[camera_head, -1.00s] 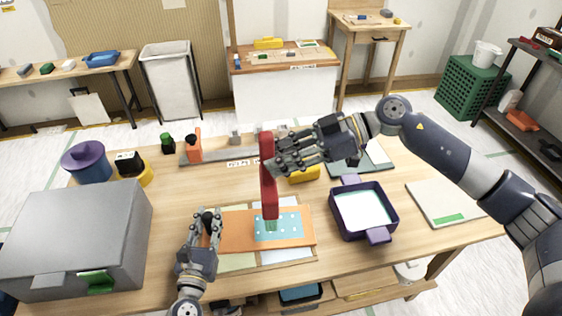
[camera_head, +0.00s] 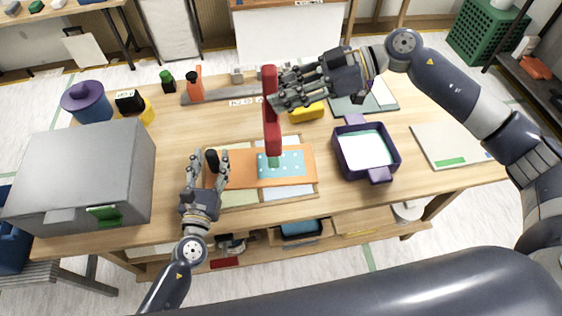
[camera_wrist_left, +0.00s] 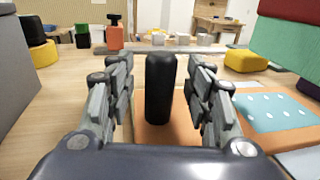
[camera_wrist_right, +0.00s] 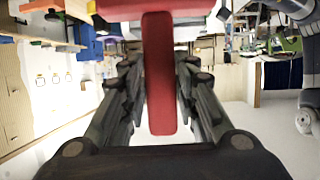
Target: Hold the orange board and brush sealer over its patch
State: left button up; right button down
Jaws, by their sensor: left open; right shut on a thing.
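The orange board (camera_head: 240,174) lies on the table with a light-blue dotted patch (camera_head: 292,166) on its right part. A black upright knob (camera_wrist_left: 160,88) stands at its left end. My left gripper (camera_head: 213,163) is open, with its fingers on either side of the knob; gaps show in the left wrist view. My right gripper (camera_head: 276,92) is shut on the red brush (camera_head: 271,130), also seen in the right wrist view (camera_wrist_right: 159,75). The brush is upright, its green tip (camera_head: 274,161) at the patch; I cannot tell whether it touches. The purple tray (camera_head: 341,163) holds whitish liquid (camera_head: 366,150).
A grey box (camera_head: 85,170) stands at the table's left. A purple pot (camera_head: 88,103), an orange bottle (camera_head: 194,90) and a yellow block (camera_head: 307,112) stand towards the back. A pale board (camera_head: 450,147) lies at the right. Bare table lies left of the board.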

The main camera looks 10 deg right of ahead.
pick_arm(q)
jog(key=v, duration=1)
jog(key=shift+s+a, duration=0.1)
jog(key=shift+s, duration=0.25)
